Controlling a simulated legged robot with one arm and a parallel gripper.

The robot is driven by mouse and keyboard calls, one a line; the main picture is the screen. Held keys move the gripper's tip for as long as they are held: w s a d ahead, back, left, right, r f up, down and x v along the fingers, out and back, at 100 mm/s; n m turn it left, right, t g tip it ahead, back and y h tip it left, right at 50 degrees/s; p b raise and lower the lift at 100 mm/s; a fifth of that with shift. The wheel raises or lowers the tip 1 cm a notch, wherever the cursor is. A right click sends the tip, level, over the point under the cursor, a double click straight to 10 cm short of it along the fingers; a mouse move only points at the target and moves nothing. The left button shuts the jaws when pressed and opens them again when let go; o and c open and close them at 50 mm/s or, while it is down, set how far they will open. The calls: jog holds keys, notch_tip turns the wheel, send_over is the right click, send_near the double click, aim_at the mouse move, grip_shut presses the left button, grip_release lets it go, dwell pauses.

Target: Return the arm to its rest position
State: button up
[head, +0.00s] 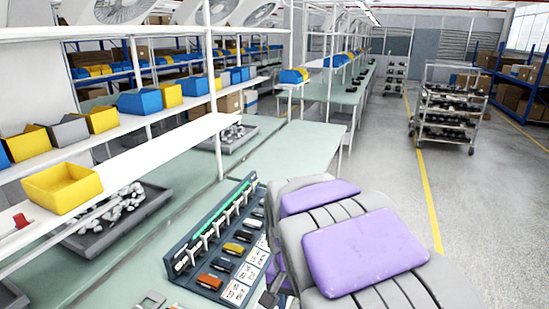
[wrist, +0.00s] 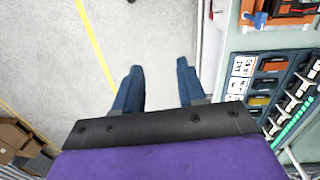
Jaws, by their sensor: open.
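My gripper (wrist: 159,68) shows in the wrist view with its two dark blue fingers apart and nothing between them. Bare grey floor lies below the fingers, beside the edge of the workbench. In the head view my grey and purple arm fills the lower middle and right, and the gripper's fingers cannot be made out there. The breaker panel (head: 190,241), a dark frame with a row of switches and a green strip, lies on the pale green bench (head: 128,262). In the wrist view the panel (wrist: 284,92) is to the right of the fingers, apart from them.
Shelves with yellow bins (head: 62,187) and blue bins (head: 137,103) stand above the bench at left. A wheeled rack (head: 447,108) stands on the floor at right. The aisle with its yellow line (head: 424,185) is clear. Cardboard boxes (wrist: 18,137) lie at the wrist view's lower left.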

jog(key=s+d+f+n+b, duration=0.1)
jog(key=s+d, duration=0.2)
jog(key=s, duration=0.5)
jog(key=s+d+f+n+b, duration=0.1)
jog(key=s+d+f, duration=0.1)
jog(key=s, duration=0.6)
jog(key=s+d+f+n+g+b, duration=0.1)
jog(key=s+d, duration=0.4)
jog(key=s, duration=0.3)
jog(key=shift+f+n+y, duration=0.3)
jog(key=shift+f+n, duration=0.05)
jog(key=shift+n, duration=0.05)
